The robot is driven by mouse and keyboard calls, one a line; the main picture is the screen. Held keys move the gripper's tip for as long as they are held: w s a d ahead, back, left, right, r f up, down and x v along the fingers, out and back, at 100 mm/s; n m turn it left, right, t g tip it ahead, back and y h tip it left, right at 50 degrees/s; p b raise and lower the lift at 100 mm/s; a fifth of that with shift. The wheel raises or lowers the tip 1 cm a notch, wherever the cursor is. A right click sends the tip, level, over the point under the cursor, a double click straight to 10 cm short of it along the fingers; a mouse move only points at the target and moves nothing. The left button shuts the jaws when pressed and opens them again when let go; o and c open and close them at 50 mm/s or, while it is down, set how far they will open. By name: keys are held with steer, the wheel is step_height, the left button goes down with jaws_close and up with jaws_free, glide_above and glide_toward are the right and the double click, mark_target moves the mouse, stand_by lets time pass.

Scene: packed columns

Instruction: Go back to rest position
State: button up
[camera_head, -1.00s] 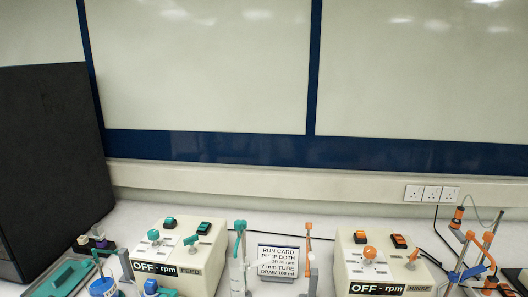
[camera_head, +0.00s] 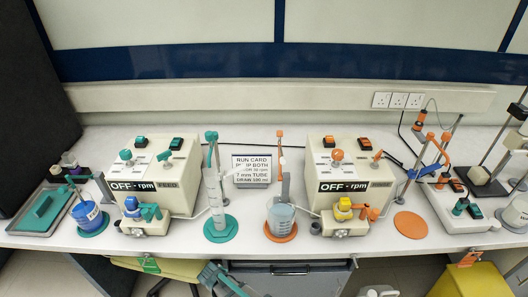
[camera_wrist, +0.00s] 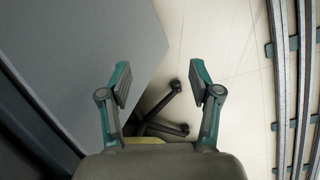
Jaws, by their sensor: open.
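My gripper (camera_wrist: 160,82) is open and empty in the wrist view, its two grey and teal fingers apart. It points down over the pale floor, beside a grey panel (camera_wrist: 95,50) on the left. A dark chair base (camera_wrist: 165,115) shows on the floor beyond the fingers. In the head view, a grey and teal part at the bottom edge, in front of the bench, looks like part of my arm or gripper. The rest of my arm is out of view there.
The bench holds a feed pump (camera_head: 153,172) and a rinse pump (camera_head: 350,172), both reading OFF. A run card (camera_head: 252,169) stands between them. A cylinder (camera_head: 217,200), beakers and stands line the front. Rails (camera_wrist: 290,90) run along the right of the wrist view.

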steer(key=s+d+m+g+p, duration=0.15)
steer(key=s+d+m, duration=0.3)
steer(key=d, duration=0.65)
steer(key=s+d+m+g+p, duration=0.1)
steer(key=s+d+m+g, duration=0.3)
steer(key=d, duration=0.6)
steer(key=s+d+r+m+g+y, duration=0.1)
steer(key=s+d+m, duration=0.1)
steer(key=s+d, duration=0.2)
steer(key=s+d+r+m+g+y+p, duration=0.1)
steer(key=s+d+m+y, duration=0.1)
steer(key=s, duration=0.8)
steer(key=shift+d+r+m, duration=0.35)
steer(key=shift+d+m, duration=0.2)
steer(key=shift+d, duration=0.55)
